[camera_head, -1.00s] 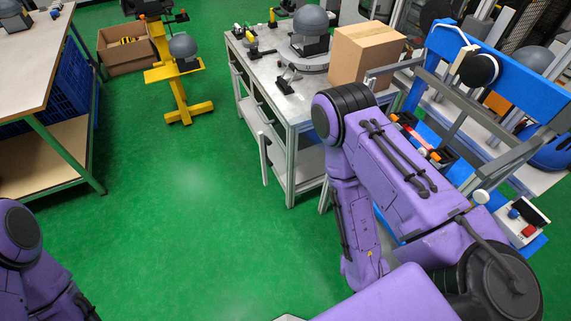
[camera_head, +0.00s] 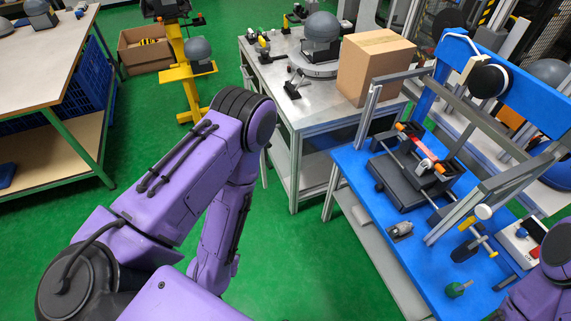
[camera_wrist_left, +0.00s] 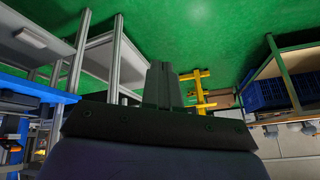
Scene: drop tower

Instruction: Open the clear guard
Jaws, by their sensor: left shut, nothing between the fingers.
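The drop tower stands on a blue bench (camera_head: 415,250) at the right of the head view, under a blue upright frame (camera_head: 505,62). A grey metal frame (camera_head: 490,126) spans the bench and seems to be the guard's frame; its clear panel is too faint to make out. A round white knob (camera_head: 484,212) sits at its front lower end. My left gripper (camera_wrist_left: 161,84) is shut and empty in the left wrist view, over green floor, apart from the bench. In the head view my left arm hides it. Only a bit of my right arm shows at bottom right; its gripper is out of view.
A black fixture with a red bar (camera_head: 425,152) sits on the blue bench. A cardboard box (camera_head: 375,65) stands on the grey table (camera_head: 290,100) behind my left arm. A yellow stand (camera_head: 190,80) and a wooden table (camera_head: 50,165) are farther left. Green floor lies open between them.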

